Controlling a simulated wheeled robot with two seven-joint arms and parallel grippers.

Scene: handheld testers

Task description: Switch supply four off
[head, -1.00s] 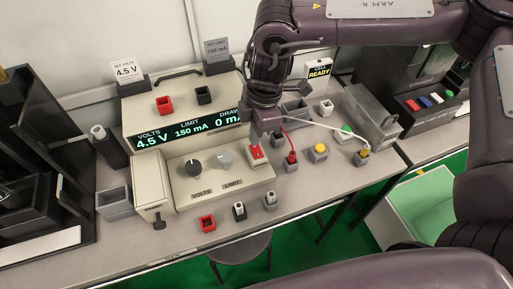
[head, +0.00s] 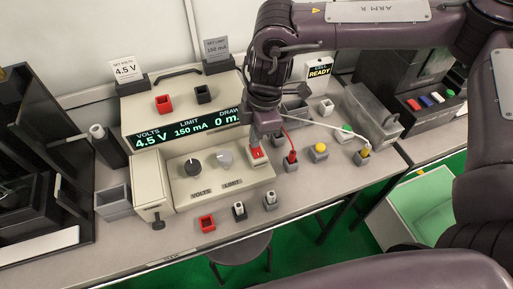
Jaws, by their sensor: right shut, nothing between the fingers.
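The beige power supply (head: 150,110) stands on the bench at the left centre. Its green display (head: 185,130) reads VOLTS 4.5 V, LIMIT 150 mA and a DRAW starting with 0, its right end hidden by my arm. A red rocker switch (head: 257,154) sits at the right end of the front panel, beside the black volts knob (head: 193,167) and grey limit knob (head: 224,159). My right gripper (head: 256,143) is shut and empty, pointing down at the switch's upper edge. I cannot tell whether it touches. My left gripper is not in view.
Small blocks, including a red one (head: 207,223), line the bench's front.

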